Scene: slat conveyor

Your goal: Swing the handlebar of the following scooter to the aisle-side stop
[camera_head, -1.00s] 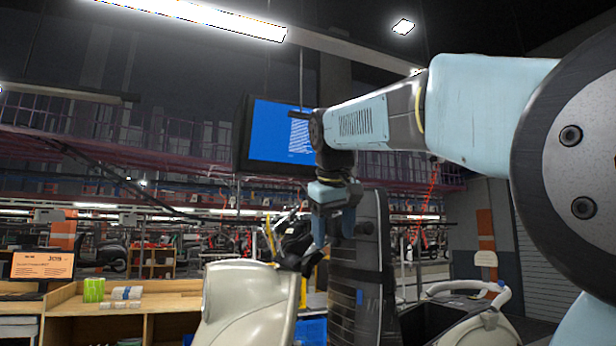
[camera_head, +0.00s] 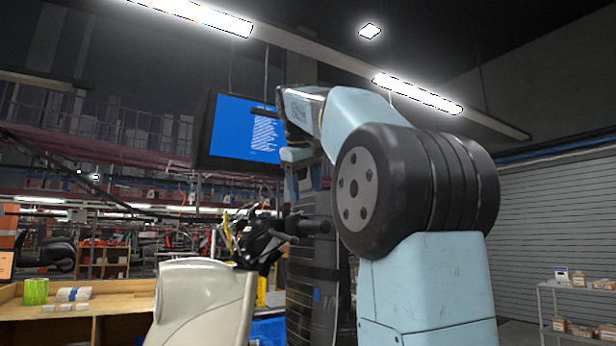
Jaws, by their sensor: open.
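The scooter has a cream front body (camera_head: 205,303), seen at the bottom left of centre in the head view. Its black handlebar (camera_head: 262,243) rises above that body, with dark grips pointing right. My gripper (camera_head: 305,192) points down, its two blue fingers apart with nothing between them. In the picture it is just above the right-hand grip (camera_head: 308,227), with a gap between fingertips and grip. My forearm and large black-ringed joint fill the middle right. The lower part of the scooter is out of frame.
A dark padded column (camera_head: 312,275) stands right behind the handlebar. A blue-screened monitor (camera_head: 240,130) hangs behind my gripper. A wooden bench (camera_head: 100,308) with small items is at left. A shelf of boxes (camera_head: 585,295) stands at far right by the shutter wall.

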